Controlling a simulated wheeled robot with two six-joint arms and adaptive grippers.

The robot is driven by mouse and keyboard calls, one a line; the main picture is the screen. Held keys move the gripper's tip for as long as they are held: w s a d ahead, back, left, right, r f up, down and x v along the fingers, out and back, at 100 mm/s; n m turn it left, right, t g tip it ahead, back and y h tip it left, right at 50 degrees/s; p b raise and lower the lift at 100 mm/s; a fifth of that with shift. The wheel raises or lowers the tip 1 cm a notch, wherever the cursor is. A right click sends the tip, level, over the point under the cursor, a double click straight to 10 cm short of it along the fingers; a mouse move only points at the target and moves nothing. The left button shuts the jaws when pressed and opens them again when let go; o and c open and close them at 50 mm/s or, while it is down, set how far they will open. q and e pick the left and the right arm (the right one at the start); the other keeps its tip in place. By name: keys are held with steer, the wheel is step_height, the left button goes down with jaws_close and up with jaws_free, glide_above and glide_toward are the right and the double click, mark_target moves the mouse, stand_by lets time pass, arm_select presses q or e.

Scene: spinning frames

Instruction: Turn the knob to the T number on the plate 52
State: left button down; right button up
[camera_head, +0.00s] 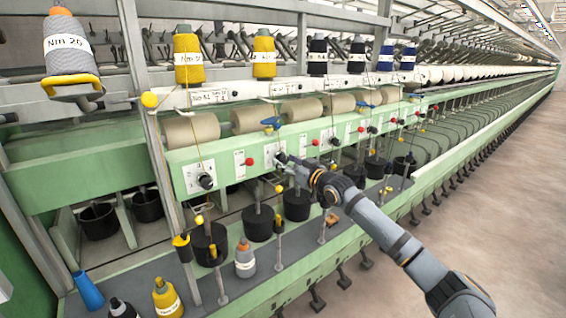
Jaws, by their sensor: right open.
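A black knob (206,181) sits on a white dial plate (196,172) at the near end of the green panel. A second white dial plate (271,154) is further right; my right gripper (281,159) is at its lower part and hides the knob area there. The right gripper is open, small in the picture, and whether it touches the panel cannot be told. A white label plate (210,97) on the rail above carries small print with a "T" line; its numbers are too small to read surely. My left gripper is not in view.
Red knobs (249,161) and several more dial plates run along the green panel (230,160). Yarn cones (188,58) stand above, beige rolls (190,128) lie behind. Black pots (209,243) and loose cones (245,260) are below. The floor (480,200) at right is clear.

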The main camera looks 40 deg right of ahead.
steer(key=shift+s+r, duration=0.2)
steer(key=shift+s, duration=0.2)
steer(key=c, duration=0.4)
steer(key=shift+w+f, duration=0.1)
steer(key=shift+w, duration=0.05)
steer(key=shift+c, duration=1.2)
steer(key=c, duration=0.4)
jaws_close()
steer(key=shift+f+n+b, duration=0.1)
steer(key=shift+n+b, duration=0.7)
steer(key=shift+n, duration=1.3)
steer(key=n+b, duration=0.1)
steer(key=n, duration=0.2)
steer(key=shift+d+n, duration=0.1)
steer(key=shift+n, duration=0.2)
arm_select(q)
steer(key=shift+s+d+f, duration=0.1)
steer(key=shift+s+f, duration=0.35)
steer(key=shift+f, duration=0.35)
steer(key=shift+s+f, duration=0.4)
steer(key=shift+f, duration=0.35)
arm_select(e)
steer(key=shift+r+n, duration=0.2)
steer(key=shift+n, duration=1.8)
